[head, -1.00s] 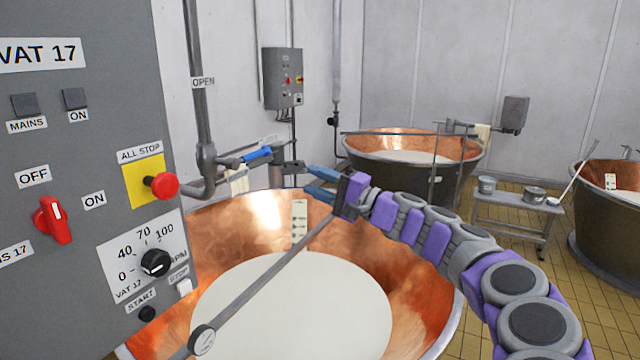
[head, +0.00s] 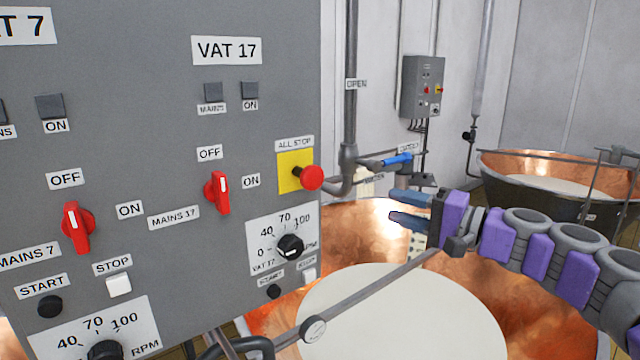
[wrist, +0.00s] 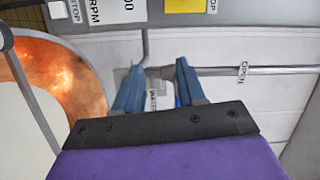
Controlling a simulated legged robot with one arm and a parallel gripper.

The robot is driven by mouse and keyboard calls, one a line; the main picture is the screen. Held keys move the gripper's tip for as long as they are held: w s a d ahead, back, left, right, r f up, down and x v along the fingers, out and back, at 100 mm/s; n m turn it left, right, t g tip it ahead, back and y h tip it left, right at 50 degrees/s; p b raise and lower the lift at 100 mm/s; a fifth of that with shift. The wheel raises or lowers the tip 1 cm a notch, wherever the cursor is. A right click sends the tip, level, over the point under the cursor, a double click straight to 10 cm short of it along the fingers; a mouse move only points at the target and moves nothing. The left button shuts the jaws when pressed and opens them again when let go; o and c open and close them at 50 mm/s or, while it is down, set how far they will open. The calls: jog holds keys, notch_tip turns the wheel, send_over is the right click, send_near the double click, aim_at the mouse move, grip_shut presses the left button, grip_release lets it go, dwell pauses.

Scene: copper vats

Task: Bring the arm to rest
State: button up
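My arm, with purple and grey links, reaches in from the right in the head view. My gripper (head: 396,206) has two blue fingers pointing left, spread apart with nothing between them. In the wrist view the gripper (wrist: 160,70) also shows its fingers apart, pointing toward the wall pipe and the panel's edge. In the head view the gripper is over the far side of the near copper vat (head: 340,222), below and near the blue valve handle (head: 398,160). I cannot tell whether they touch.
The grey control panel (head: 150,130) fills the left, with red switches and a red all-stop button (head: 311,178). A pipe (head: 350,100) labelled OPEN runs up behind it. A metal bar (head: 370,290) crosses the vat. Another vat (head: 540,205) and a wall box (head: 422,85) stand behind.

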jog(key=s+a+f+n+g+b, duration=0.1)
jog(key=s+a+f+n+g, duration=0.3)
jog(key=s+a, duration=0.45)
jog(key=s+a+f+n+g+h+b, duration=0.2)
jog(key=s+a+f+g+h, duration=0.3)
jog(key=s+a+f, duration=0.45)
jog(key=s+d+f+g+h+b, duration=0.1)
jog(key=s+d+f+g+h, duration=0.1)
jog(key=s+d+f+h, duration=0.2)
jog(key=s+d+f+g+h+b, duration=0.1)
jog(key=s+d+f+h, duration=0.4)
jog(key=s+d+f, duration=0.5)
jog(key=s+f+g, duration=0.1)
jog(key=s+f, duration=0.6)
jog(key=shift+d, duration=0.3)
